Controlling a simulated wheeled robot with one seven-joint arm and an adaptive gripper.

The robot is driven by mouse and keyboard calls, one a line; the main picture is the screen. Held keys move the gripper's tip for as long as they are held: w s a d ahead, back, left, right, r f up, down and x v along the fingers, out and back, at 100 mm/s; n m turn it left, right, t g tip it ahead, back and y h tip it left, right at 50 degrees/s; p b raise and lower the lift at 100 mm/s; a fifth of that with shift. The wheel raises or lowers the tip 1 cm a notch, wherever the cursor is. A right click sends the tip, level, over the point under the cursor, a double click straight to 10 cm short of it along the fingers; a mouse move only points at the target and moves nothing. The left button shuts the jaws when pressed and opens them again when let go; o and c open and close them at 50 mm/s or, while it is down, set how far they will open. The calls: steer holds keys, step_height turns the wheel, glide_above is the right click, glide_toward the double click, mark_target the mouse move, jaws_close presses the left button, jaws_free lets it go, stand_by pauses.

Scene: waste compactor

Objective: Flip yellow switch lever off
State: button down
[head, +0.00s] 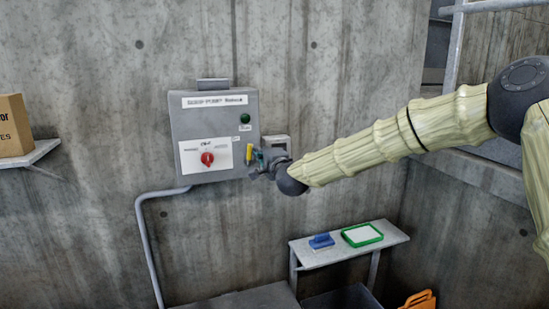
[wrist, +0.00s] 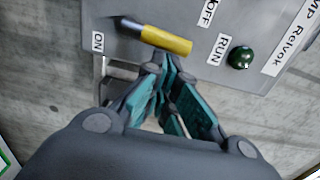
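The yellow switch lever (head: 249,153) stands upright at the right edge of the grey control box (head: 217,112) in the head view. In the wrist view the lever (wrist: 167,37) has a yellow grip on a dark stem. An ON label (wrist: 97,42) is near the stem's side and an OFF label (wrist: 207,13) is beyond the grip. My gripper (head: 259,163) is just right of the lever. In the wrist view my gripper (wrist: 164,70) has its teal-padded fingertips together, close to the yellow grip. Nothing shows between them; contact cannot be told.
The box carries a green button (head: 245,119) and a red knob (head: 207,158). A small grey box (head: 278,141) is on the wall behind my gripper. A lower shelf (head: 374,249) holds a blue item and a green-framed tray. A carton (head: 12,127) sits at left.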

steer(key=shift+s+a+r+n, duration=0.1)
steer(key=shift+a+r+n, duration=0.05)
steer(key=shift+n, duration=0.25)
stand_by(0.4)
steer(key=s+d+b, duration=0.3)
steer(key=s+d, duration=0.5)
steer(key=shift+d, duration=0.3)
stand_by(0.4)
